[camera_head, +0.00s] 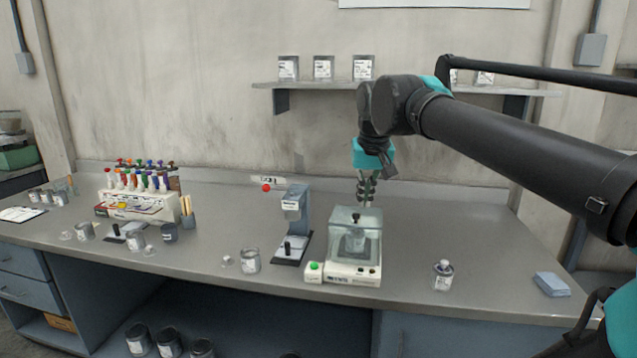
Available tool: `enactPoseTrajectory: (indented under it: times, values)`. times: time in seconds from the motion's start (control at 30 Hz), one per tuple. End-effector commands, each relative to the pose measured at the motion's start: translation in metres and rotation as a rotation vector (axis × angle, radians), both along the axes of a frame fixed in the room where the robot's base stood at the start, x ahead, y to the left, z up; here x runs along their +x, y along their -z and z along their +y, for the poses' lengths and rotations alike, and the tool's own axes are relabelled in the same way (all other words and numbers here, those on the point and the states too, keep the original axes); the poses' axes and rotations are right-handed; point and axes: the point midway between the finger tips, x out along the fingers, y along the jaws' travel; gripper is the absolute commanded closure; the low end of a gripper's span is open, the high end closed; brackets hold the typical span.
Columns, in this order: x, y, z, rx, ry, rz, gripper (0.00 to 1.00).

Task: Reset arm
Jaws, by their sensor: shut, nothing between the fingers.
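My gripper (366,194) hangs at the end of my dark grey and teal arm, pointing down just above and behind the glass-cased balance (354,248) on the bench. Its fingers are together with nothing held. The lower fingertips come close to the top of the case, and I cannot tell if they are clear of it or behind it. The arm reaches in from the right edge.
The grey bench (470,230) holds a blue-grey press-like stand (296,215), a green-button box (314,271), a small bottle (442,275), blue cloths (551,284), a glass jar (250,261) and a pipette rack (140,205). A wall shelf (300,85) carries labelled tins. The bench right of the balance is mostly clear.

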Motion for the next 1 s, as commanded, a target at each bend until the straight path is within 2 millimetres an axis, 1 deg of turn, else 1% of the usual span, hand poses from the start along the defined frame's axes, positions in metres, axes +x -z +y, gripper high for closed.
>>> enactPoseTrajectory:
  times: [0.03, 0.27, 0.37, 0.47, 0.57, 0.67, 0.77, 0.8, 0.87, 0.9, 1.0]
  values:
    - [0.001, 0.007, -0.001, 0.000, 0.002, 0.000, 1.00]
    - [0.003, 0.033, -0.007, 0.002, 0.008, -0.002, 1.00]
    - [0.003, 0.049, -0.011, 0.002, 0.010, -0.003, 1.00]
    - [0.003, 0.068, -0.015, 0.002, 0.013, -0.004, 1.00]
    - [0.001, 0.091, -0.021, 0.003, 0.019, -0.006, 1.00]
    - [-0.003, 0.119, -0.028, 0.003, 0.025, -0.008, 1.00]
    - [-0.012, 0.157, -0.038, 0.004, 0.032, -0.011, 1.00]
    - [-0.018, 0.175, -0.043, 0.004, 0.036, -0.012, 1.00]
    - [-0.029, 0.202, -0.050, 0.004, 0.041, -0.014, 1.00]
    - [-0.037, 0.219, -0.055, 0.004, 0.045, -0.015, 1.00]
    - [-0.060, 0.259, -0.065, 0.006, 0.054, -0.019, 1.00]
